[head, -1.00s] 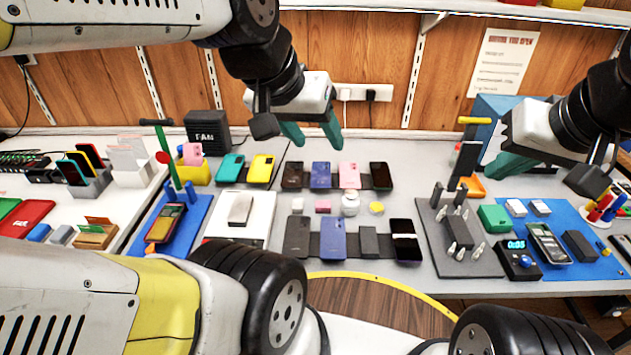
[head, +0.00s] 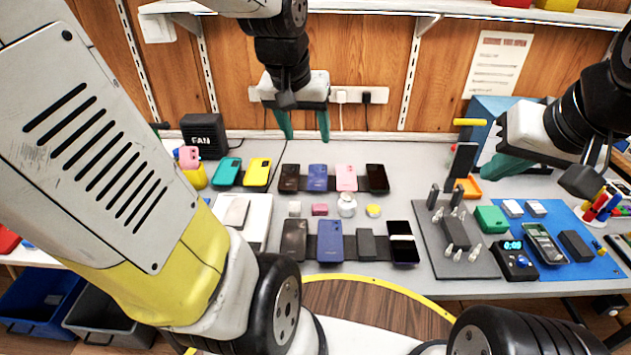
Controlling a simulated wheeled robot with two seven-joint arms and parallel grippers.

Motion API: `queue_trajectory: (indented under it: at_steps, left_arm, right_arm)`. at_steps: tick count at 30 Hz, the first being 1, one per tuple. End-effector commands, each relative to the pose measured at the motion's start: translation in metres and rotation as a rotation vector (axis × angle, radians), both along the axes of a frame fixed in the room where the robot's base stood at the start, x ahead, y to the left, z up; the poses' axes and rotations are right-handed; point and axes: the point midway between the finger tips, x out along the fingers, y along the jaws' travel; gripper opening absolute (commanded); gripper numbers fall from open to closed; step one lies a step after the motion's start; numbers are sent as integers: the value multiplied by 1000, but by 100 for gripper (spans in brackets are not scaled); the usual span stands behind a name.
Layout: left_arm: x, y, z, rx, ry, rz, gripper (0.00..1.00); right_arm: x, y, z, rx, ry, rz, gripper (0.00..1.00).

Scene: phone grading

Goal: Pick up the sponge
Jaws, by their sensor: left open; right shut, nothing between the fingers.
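No object is plainly a sponge. In the middle of the table are a small pink block (head: 320,209), a small whitish block (head: 295,208) and a yellow round piece (head: 373,210); I cannot tell which is the sponge. My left gripper (head: 305,130) is open and empty, its fingers pointing down, above and behind the back row of phones. It is apart from these small things. My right gripper (head: 508,168) is shut and empty at the right, near the black upright stand.
Phones lie in a back row (head: 318,178) and a front row (head: 330,241). A white jar (head: 346,204) stands among the small things. At the right are a grey mat with pegs (head: 450,255), a timer (head: 514,260) and a blue mat (head: 595,265). My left arm hides the table's left side.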

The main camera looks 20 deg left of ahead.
Motion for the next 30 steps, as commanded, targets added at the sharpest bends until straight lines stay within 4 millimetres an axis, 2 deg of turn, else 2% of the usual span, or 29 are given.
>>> queue_trajectory:
  at_steps: [3,8,11,15,21,24,30]
  left_arm:
    - [32,16,-27,24,72,37,58]
    - [71,37,-70,43,154,80,58]
    - [92,51,-103,47,203,105,58]
    - [115,69,-156,44,272,140,58]
    - [134,88,-229,24,350,179,58]
    - [138,93,-254,14,373,191,58]
    - [140,97,-277,6,390,202,58]
  right_arm:
    - [0,0,0,0,0,0,0]
    - [0,0,0,0,0,0,0]
    - [0,0,0,0,0,0,0]
    - [0,0,0,0,0,0,0]
    - [0,0,0,0,0,0,0]
    - [0,0,0,0,0,0,0]
    - [0,0,0,0,0,0,0]
